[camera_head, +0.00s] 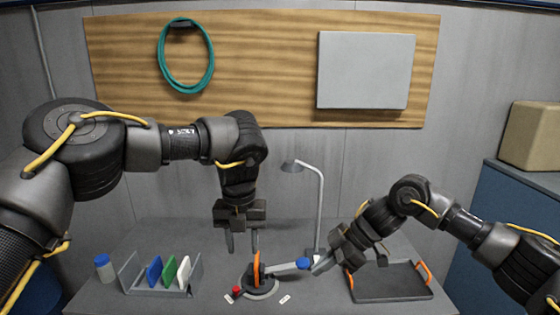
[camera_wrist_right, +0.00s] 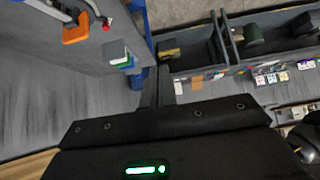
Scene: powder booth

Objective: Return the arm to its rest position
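My left gripper (camera_head: 243,243) hangs fingers down above the bench, in front of the back wall. Its two fingers are apart with nothing between them. My right gripper (camera_head: 335,270) is low over the bench, between the blue-ended lever and the black tray. Its fingers look spread, and I see nothing held. The right wrist view shows mostly its dark housing (camera_wrist_right: 170,145) with a green light. A round fixture (camera_head: 260,290) holds an upright orange plate (camera_head: 256,270), with a red knob (camera_head: 237,291) and a grey lever with a blue end (camera_head: 302,263).
A rack (camera_head: 190,287) holds blue, green and white plates, beside a blue-capped bottle (camera_head: 104,268). A black tray (camera_head: 390,284) with orange handles lies right. A lamp (camera_head: 320,200) stands behind. A teal hose (camera_head: 185,55) and grey panel (camera_head: 366,70) are on the wall.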

